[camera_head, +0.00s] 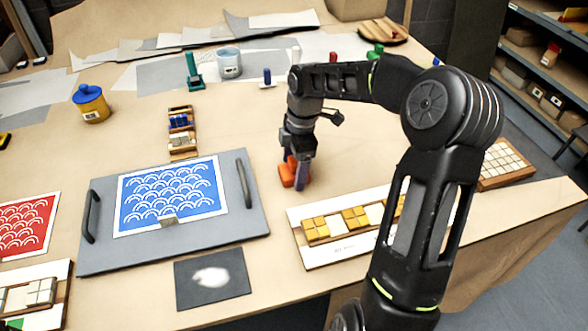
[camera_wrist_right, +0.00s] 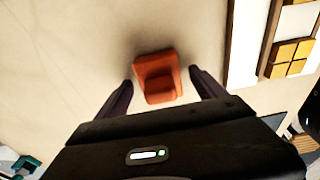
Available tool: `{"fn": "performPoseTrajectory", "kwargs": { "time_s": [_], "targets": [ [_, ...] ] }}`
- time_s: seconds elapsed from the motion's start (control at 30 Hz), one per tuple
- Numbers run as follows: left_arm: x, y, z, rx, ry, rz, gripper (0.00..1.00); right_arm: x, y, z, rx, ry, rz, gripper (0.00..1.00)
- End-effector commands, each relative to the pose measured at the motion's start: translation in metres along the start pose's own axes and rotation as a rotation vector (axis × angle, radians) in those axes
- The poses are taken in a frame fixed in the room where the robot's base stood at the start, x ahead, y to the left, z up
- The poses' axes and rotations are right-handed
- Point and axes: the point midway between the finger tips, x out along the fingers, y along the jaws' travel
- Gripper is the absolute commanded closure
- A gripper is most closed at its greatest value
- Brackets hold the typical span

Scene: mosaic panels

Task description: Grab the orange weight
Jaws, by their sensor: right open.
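The orange weight (camera_head: 288,172) is a small block with a raised top, standing on the tan table to the right of the grey board. It also shows in the right wrist view (camera_wrist_right: 158,78), between and slightly beyond the two dark fingertips. My right gripper (camera_head: 296,172) points down at the weight, and its near finger covers part of it in the head view. In the right wrist view my right gripper (camera_wrist_right: 165,88) is open, with a gap between each finger and the weight. My left gripper is out of view.
A grey board (camera_head: 103,250) with handles and a blue wave picture lies left of the weight. A white panel with yellow tiles (camera_head: 316,228) lies to its right. A dark square with white powder (camera_head: 212,277) is in front. Bare table surrounds the weight.

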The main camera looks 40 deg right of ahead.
Motion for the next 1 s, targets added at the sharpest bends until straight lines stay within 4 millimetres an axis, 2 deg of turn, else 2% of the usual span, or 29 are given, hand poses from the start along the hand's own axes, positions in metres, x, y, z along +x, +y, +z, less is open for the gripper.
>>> {"fn": "performPoseTrajectory", "kwargs": {
  "time_s": [0.6, 1.0],
  "targets": [
    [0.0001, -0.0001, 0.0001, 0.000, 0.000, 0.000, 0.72, 0.0014, 0.0001, 0.0000, 0.000, 0.000, 0.001, 0.20],
    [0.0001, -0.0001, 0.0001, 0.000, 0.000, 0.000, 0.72, 0.0014, 0.0001, 0.0000, 0.000, 0.000, 0.000, 0.53]
  ]
}}
